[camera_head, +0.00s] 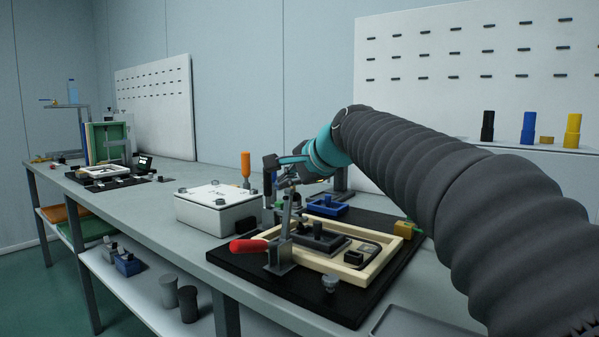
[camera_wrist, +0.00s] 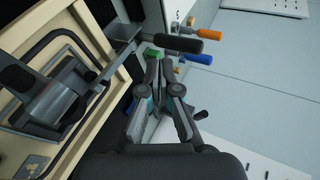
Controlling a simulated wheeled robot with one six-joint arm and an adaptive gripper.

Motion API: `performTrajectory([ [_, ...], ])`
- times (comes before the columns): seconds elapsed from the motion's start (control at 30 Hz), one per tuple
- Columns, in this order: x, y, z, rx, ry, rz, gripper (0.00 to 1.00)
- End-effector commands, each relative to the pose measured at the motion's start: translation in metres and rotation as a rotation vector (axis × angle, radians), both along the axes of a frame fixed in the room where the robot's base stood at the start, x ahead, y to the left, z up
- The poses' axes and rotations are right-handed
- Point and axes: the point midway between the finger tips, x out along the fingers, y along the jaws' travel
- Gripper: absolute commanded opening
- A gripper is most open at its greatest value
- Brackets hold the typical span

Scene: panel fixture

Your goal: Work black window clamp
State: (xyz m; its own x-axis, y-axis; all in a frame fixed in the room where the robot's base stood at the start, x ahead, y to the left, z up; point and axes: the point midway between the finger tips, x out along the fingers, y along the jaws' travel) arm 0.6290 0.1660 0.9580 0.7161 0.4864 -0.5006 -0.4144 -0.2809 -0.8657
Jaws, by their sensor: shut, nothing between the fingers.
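The panel fixture is a beige frame (camera_head: 335,268) on a black board (camera_head: 240,262), with a dark grey block (camera_head: 318,237) inside it. A black clamp handle (camera_wrist: 178,44) on a metal arm (camera_wrist: 122,45) lies beside the frame in the wrist view. In the head view a dark handle end (camera_head: 270,162) shows by my gripper (camera_head: 290,163). My gripper (camera_wrist: 160,64) is shut and empty, its fingertips just short of the black handle; contact is not clear. A red clamp handle (camera_head: 248,245) sticks out at the frame's front left corner.
A white box (camera_head: 218,206) stands left of the fixture, with an orange-handled tool (camera_head: 245,165) behind it. A blue part (camera_head: 327,207) and a yellow block (camera_head: 404,229) sit behind the frame. Coloured cylinders (camera_head: 528,128) stand on the back shelf.

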Motion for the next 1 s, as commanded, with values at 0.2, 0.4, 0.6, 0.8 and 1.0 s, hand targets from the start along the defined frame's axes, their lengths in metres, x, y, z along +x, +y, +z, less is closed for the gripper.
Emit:
performTrajectory([
  [0.2, 0.027, 0.017, -0.004, -0.001, 0.001, -0.001, 0.00],
  [0.4, 0.038, 0.024, -0.004, -0.001, 0.000, -0.003, 0.00],
  [0.6, 0.040, 0.025, -0.004, -0.001, 0.000, -0.003, 0.00],
  [0.8, 0.040, 0.024, -0.004, -0.001, 0.000, -0.003, 0.00],
  [1.0, 0.042, 0.022, -0.002, 0.000, 0.000, -0.009, 0.00],
])
